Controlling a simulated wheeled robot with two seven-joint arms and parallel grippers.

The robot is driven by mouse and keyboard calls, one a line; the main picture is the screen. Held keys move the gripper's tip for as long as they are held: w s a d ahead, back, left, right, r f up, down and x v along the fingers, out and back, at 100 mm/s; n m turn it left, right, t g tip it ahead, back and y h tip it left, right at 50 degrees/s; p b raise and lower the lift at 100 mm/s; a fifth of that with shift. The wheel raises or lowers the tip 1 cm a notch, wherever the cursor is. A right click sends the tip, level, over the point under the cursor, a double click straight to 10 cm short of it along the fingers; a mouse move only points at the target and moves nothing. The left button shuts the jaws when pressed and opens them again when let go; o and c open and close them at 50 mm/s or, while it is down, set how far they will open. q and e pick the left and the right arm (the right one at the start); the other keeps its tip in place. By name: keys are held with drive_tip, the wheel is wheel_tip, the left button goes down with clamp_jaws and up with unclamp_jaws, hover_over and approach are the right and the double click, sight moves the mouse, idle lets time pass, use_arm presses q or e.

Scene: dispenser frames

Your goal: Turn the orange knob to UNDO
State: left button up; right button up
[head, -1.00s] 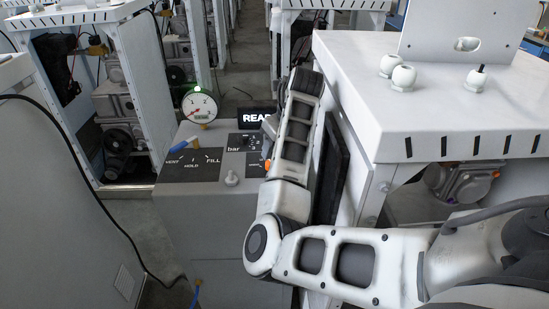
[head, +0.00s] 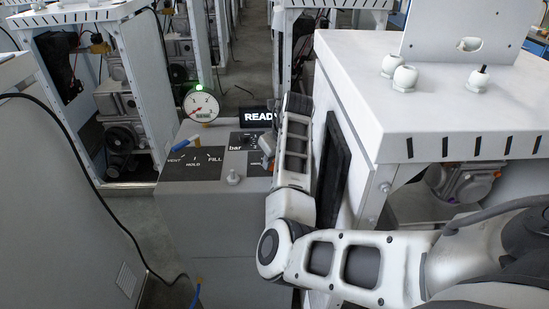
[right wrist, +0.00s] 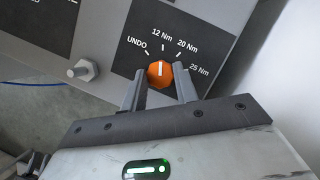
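The orange knob (right wrist: 160,74) sits on a dark panel marked UNDO, 12 Nm, 20 Nm and 25 Nm in the right wrist view. Its white line points up, roughly at the 12 Nm mark. The UNDO label (right wrist: 137,43) lies up and left of it. My right gripper (right wrist: 160,83) is open, with one finger on each side of the knob. The fingers are very close to it; I cannot tell whether they touch. In the head view my right arm covers part of the knob's panel. My left gripper is not in view.
The console carries a blue lever (head: 184,145) by VENT, HOLD and FILL, a round gauge (head: 201,105) and a READY display (head: 258,117). A bolt (right wrist: 83,70) stands left of the knob's panel. A white cabinet (head: 345,65) stands close to the right of my arm.

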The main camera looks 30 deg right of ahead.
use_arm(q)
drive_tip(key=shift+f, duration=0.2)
use_arm(e)
drive_tip(key=shift+n, duration=0.5)
drive_tip(key=shift+y+b, duration=0.3)
drive_tip(key=n+y+b, duration=0.1)
drive_tip(key=n, duration=0.1)
drive_tip(key=shift+d+f+n, duration=0.1)
drive_tip(key=shift+n, duration=0.2)
drive_tip(key=n+y+b, duration=0.1)
drive_tip(key=n, duration=0.2)
drive_tip(key=shift+w+d+g, duration=0.1)
drive_tip(key=shift+g, duration=0.3)
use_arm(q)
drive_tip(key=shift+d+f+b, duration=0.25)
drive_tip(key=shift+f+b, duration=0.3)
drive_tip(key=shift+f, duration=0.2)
use_arm(e)
drive_tip(key=shift+n+g, duration=0.3)
drive_tip(key=shift+n, duration=0.4)
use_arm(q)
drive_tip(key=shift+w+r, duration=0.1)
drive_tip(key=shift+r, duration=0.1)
use_arm(e)
drive_tip(key=o, duration=1)
drive_tip(key=shift+r, duration=0.2)
